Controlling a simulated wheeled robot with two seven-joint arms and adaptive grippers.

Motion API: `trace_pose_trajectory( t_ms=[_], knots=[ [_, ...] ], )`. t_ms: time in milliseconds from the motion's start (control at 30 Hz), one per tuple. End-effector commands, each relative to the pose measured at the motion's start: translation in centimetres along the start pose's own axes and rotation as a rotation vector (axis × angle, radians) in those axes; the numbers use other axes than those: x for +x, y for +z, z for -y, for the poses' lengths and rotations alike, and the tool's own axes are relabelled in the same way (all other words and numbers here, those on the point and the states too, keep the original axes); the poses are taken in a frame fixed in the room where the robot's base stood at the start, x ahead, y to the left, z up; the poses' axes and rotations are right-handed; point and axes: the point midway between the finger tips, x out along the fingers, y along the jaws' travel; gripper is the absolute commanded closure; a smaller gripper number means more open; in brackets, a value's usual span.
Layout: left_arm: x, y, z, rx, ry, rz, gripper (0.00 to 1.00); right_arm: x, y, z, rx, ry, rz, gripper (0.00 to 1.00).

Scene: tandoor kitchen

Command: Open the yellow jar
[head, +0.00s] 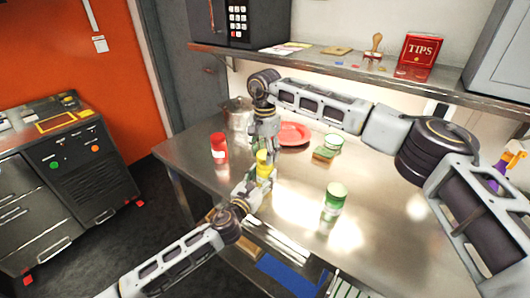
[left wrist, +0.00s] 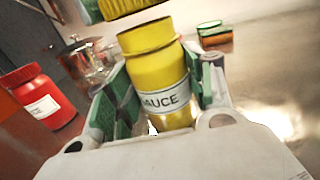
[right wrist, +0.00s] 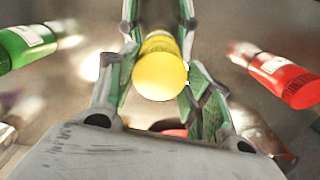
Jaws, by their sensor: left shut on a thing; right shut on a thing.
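The yellow jar (left wrist: 158,75), labelled SAUCE, is held between the fingers of my left gripper (left wrist: 158,105); it also shows in the head view (head: 264,172). My left gripper (head: 258,184) is shut on the jar's body, slightly tilted in the left wrist view. A yellow ribbed lid (left wrist: 128,6) shows at the top edge of that view, with a gap between it and the jar's rim. My right gripper (head: 263,148) comes from above and is shut on the lid, whose round top (right wrist: 160,76) faces the right wrist camera. The jar's inside is hidden.
A shelf (head: 330,65) runs above the back.

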Motion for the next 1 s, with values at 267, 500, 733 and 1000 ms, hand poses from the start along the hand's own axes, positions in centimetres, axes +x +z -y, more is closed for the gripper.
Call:
trace_pose_trajectory(
  t_ms=[267, 500, 733, 1000],
  knots=[
    [0.0, -0.1, 0.0, -0.001, 0.000, -0.001, 1.00, -1.4, 0.0, 0.1, 0.000, -0.002, -0.001, 0.79],
    [0.0, -0.1, 0.0, 0.000, 0.000, -0.001, 1.00, -3.4, 0.0, 0.1, 0.000, -0.002, -0.001, 0.79],
    [0.0, -0.1, 0.0, 0.000, 0.000, -0.001, 1.00, -4.0, 0.0, 0.0, 0.000, -0.001, 0.000, 0.79],
    [0.0, -0.1, 0.0, 0.000, 0.000, -0.001, 0.30, -4.0, 0.0, 0.0, 0.000, 0.000, 0.000, 0.79]
  ],
)
